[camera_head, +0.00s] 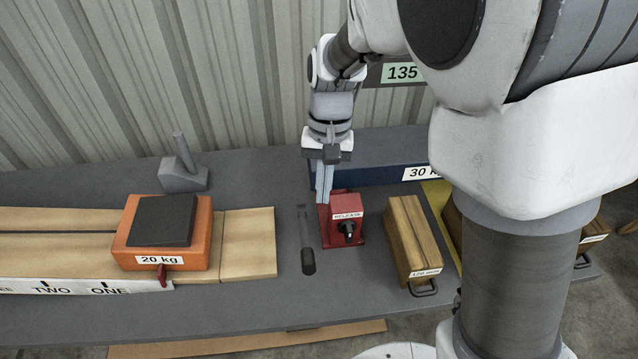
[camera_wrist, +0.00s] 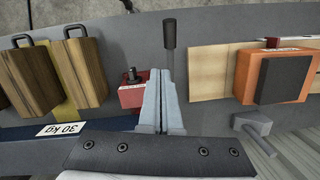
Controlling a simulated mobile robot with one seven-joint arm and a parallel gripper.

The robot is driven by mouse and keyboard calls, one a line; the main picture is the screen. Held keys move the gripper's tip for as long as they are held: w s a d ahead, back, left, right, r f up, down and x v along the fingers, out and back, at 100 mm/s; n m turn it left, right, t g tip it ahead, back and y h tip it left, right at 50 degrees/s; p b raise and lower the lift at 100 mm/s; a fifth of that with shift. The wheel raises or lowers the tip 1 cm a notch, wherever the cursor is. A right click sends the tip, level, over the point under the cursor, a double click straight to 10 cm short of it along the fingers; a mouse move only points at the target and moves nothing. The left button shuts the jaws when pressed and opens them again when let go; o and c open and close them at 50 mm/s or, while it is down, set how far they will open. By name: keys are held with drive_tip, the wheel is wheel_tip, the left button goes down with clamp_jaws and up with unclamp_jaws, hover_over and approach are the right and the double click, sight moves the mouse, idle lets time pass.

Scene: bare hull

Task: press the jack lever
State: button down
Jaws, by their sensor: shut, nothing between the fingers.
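The jack is a small red box (camera_head: 346,222) with a RELEASE label and a black knob; it also shows in the wrist view (camera_wrist: 131,95). Beside it, on its left in the head view, is the lever (camera_head: 306,242), a thin grey bar with a dark grip at its front end. In the wrist view the lever (camera_wrist: 169,36) extends away beyond my fingertips. My gripper (camera_head: 323,198) is shut and empty, pointing down at the jack's back left corner. Its fingers hide part of the jack; I cannot tell whether they touch it. In the wrist view the fingertips (camera_wrist: 160,76) overlap the lever's near end.
An orange 20 kg block (camera_head: 195,262) sits on the wooden track (camera_head: 248,245) to the left. A wooden weight (camera_head: 408,235) with a handle stands right of the jack. A blue 30 kg block (camera_head: 375,180) lies behind. A grey block with a tilted rod (camera_head: 184,177) stands back left.

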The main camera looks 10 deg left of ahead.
sight(310, 254)
drive_tip(key=n+g, duration=0.1)
drive_tip(key=n, duration=0.5)
drive_tip(key=w+n+g, duration=0.1)
drive_tip(key=n, duration=0.6)
drive_tip(key=w+n+g, duration=0.1)
drive_tip(key=n, duration=0.6)
drive_tip(key=shift+a+f+y, duration=0.15)
drive_tip(key=shift+a+y, duration=0.1)
drive_tip(key=shift+y, duration=0.15)
drive_tip(key=p+x, duration=0.1)
drive_tip(key=x, duration=1.3)
drive_tip(key=shift+f, duration=0.2)
